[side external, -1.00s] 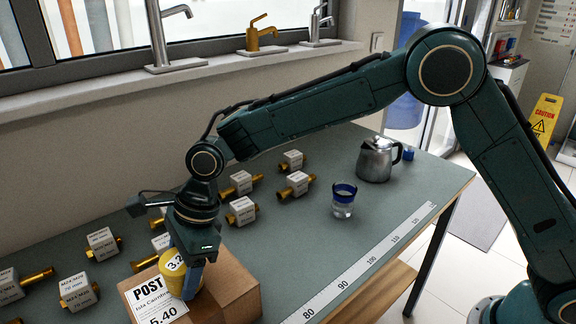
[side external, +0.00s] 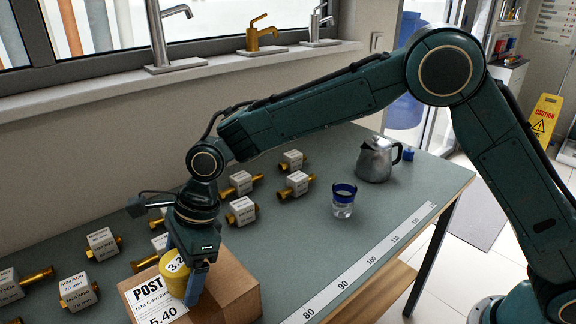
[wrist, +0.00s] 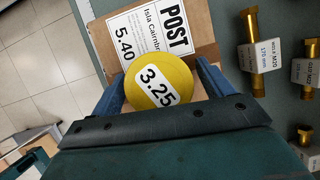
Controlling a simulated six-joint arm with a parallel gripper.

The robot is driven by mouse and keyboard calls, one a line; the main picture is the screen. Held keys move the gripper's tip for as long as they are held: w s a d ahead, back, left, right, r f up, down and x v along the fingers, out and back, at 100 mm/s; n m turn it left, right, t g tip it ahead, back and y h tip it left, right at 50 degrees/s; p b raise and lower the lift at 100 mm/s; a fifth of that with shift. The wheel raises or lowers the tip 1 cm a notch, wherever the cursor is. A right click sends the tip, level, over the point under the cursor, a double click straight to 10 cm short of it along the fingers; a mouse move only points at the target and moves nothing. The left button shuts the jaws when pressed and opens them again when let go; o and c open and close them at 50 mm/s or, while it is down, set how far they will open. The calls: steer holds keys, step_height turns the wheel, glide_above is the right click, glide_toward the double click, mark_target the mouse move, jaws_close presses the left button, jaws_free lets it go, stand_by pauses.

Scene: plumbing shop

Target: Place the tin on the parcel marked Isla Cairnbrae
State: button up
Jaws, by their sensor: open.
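The tin (side external: 172,272) is yellow with a white label reading 3.25 on its top. It sits on the cardboard parcel (side external: 232,290), whose white POST label reads Isla Cairnbrae and 5.40. In the wrist view the tin (wrist: 160,84) lies between the two blue fingers of my gripper (wrist: 163,86), and the parcel (wrist: 195,18) shows behind it. My gripper (side external: 185,278) is open around the tin, low over the parcel. Whether either finger touches the tin cannot be told. Part of the tin is hidden by a finger in the side view.
Several brass fittings with white label blocks (side external: 102,243) lie along the wall side. A glass with a blue rim (side external: 343,203) and a metal jug (side external: 376,160) stand farther right. A ruler strip (side external: 365,262) runs along the front edge. The bench between glass and parcel is clear.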

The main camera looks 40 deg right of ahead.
steer(key=v, duration=1.2)
steer(key=shift+d, duration=0.1)
stand_by(0.4)
steer(key=s+d+r+n+t, duration=0.1)
steer(key=s+d+r+n, duration=0.2)
steer(key=d, duration=0.3)
steer(key=s+d+r+n+t+h, duration=0.1)
steer(key=s+d+r+n, duration=0.15)
steer(key=d, duration=0.45)
steer(key=s+d+r+n+t, duration=0.1)
steer(key=s+d+r+n, duration=0.25)
steer(key=d, duration=0.25)
steer(key=s+d+f+n+t+h, duration=0.1)
steer(key=s+d+f+n, duration=0.1)
steer(key=s+d+n, duration=0.3)
steer(key=s+d+f+n+t+h, duration=0.1)
steer(key=s+d+f+n+h, duration=0.1)
steer(key=s+d, duration=0.6)
steer(key=s+f+n, duration=0.1)
steer(key=s+n, duration=0.1)
steer(key=s, duration=0.1)
steer(key=shift+s+f+n, duration=0.3)
steer(key=shift+s+n, duration=0.1)
